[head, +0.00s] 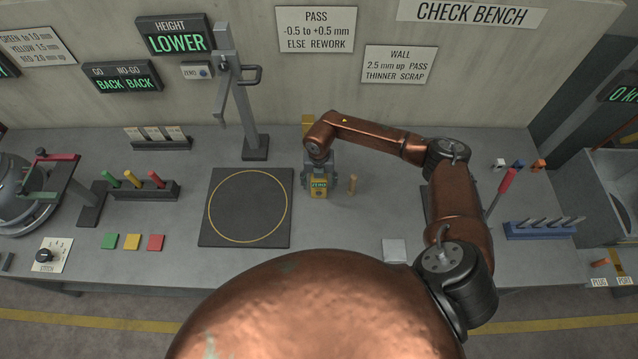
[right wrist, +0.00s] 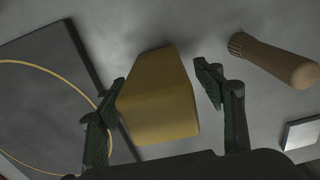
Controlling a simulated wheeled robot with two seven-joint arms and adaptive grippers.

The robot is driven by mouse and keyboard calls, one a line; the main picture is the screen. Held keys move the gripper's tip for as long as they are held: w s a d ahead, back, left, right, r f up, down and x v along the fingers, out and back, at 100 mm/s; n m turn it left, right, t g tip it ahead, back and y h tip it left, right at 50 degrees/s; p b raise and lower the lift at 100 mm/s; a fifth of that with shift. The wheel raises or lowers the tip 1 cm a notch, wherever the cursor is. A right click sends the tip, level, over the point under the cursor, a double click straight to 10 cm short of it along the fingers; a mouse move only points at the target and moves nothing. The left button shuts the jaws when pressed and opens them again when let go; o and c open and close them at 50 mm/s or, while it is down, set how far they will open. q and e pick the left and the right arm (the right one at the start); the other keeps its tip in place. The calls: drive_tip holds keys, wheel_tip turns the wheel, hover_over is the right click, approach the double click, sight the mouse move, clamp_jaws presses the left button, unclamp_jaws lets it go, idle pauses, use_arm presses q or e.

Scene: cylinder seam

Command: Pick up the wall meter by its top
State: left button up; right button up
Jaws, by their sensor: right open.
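The wall meter (head: 319,191) is a small yellow block with a green-lit display, standing on the bench just right of the dark square mat. In the right wrist view, its plain yellow body (right wrist: 158,105) shows between the two fingers. My right gripper (head: 319,173) is over the meter from above, with its fingers apart on either side. In the right wrist view, the gripper (right wrist: 160,82) is open; the left finger is very near the meter or touching it, and a gap shows at the right finger. The arm hides part of the meter's top. My left gripper is not in view.
The dark mat (head: 213,235) with a yellow ring lies left. A grey height stand (head: 254,140) rises behind the mat. A pale square plate (head: 394,250) lies front right.

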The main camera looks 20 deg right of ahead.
drive_tip(key=shift+f, duration=0.55)
drive_tip(key=shift+c, duration=0.6)
drive_tip(key=c, duration=1.3)
drive_tip(key=shift+c, duration=0.3)
drive_tip(key=shift+r, duration=0.15)
